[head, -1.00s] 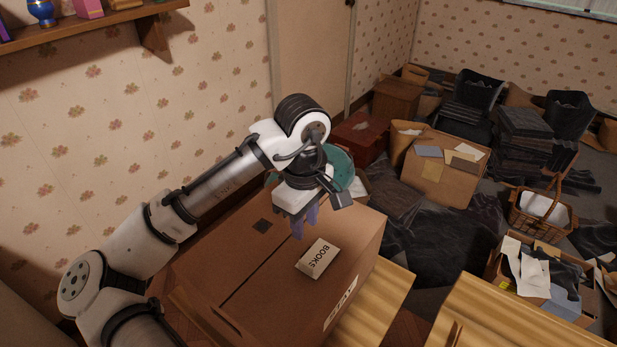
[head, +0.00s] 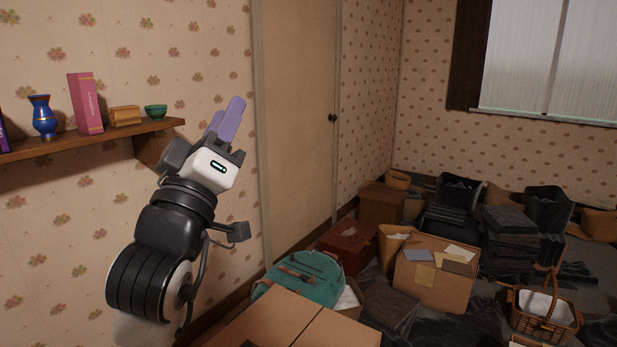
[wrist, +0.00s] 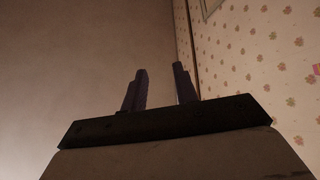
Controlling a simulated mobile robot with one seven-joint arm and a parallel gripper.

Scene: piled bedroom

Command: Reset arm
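My gripper (head: 227,112) is raised in front of the flowered wall, just right of the shelf in the head view. Its purple fingers point upward. In the wrist view, my gripper (wrist: 160,78) shows two fingers standing apart with nothing between them.
A wall shelf (head: 100,139) holds a blue vase (head: 43,118), a pink book (head: 86,103), a small tan object (head: 125,116) and a green bowl (head: 156,111). Below are a large cardboard box (head: 285,325) and a teal backpack (head: 315,276). Boxes and dark piles crowd the right.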

